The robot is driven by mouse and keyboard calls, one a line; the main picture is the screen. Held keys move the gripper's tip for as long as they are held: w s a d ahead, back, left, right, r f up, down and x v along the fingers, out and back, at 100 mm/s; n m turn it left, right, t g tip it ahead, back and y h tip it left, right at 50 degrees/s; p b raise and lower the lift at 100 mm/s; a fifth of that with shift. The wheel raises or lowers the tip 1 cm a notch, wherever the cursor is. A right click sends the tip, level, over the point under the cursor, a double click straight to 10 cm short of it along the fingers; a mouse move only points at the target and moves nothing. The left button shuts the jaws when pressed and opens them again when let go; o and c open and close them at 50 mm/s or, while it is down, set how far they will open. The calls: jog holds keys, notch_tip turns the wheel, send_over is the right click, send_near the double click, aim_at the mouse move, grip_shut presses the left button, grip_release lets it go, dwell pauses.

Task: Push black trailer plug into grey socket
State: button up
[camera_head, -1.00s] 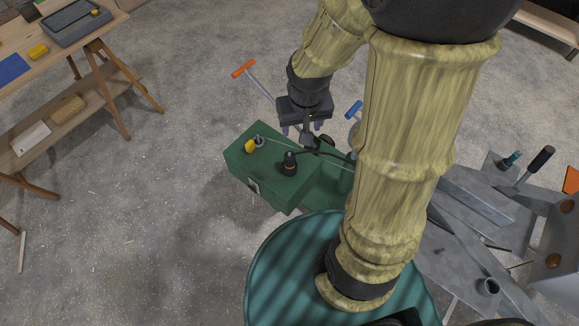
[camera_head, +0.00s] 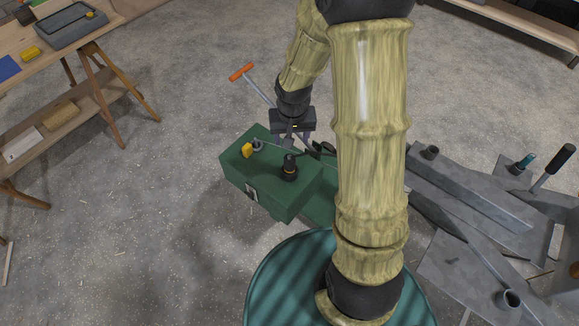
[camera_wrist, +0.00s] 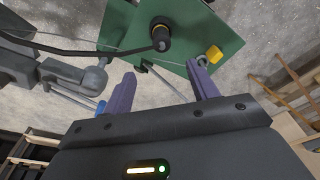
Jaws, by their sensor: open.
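The black trailer plug (camera_head: 289,170) with an orange ring stands on top of the green box (camera_head: 237,174). In the wrist view the plug (camera_wrist: 161,38) shows above the finger gap, its black cable running left. The grey socket (camera_head: 258,145) is on the same box, beside a yellow piece (camera_head: 247,151). In the wrist view the socket (camera_wrist: 202,61) is small and partly hidden by the right finger. My gripper (camera_head: 290,141) hangs over the box's far side, behind the plug. Its purple fingers (camera_wrist: 160,78) are apart, with nothing held between them.
A T-handle with an orange grip (camera_head: 241,72) rises behind the box. Grey metal framework (camera_head: 470,195) lies at the right, with a black-handled lever (camera_head: 553,168). A wooden workbench (camera_head: 100,22) stands at the upper left. The floor between bench and box is clear.

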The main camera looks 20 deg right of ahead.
aim_at(289, 158)
jog(key=f, duration=0.3)
jog(key=w+f, duration=0.1)
jog(key=f, duration=0.2)
jog(key=f+b, duration=0.1)
jog(key=f, duration=0.2)
jog(key=shift+w+d+f, duration=0.1)
jog(key=shift+w+f, duration=0.05)
jog(key=f, duration=0.3)
jog(key=w+f, duration=0.1)
jog(key=f, duration=0.1)
jog(key=shift+f+b, duration=0.1)
jog(key=shift+b, duration=0.25)
jog(key=c, duration=1.1)
notch_tip(289, 158, up, 10)
jog(key=shift+r+p, duration=0.1)
jog(key=shift+p, duration=0.65)
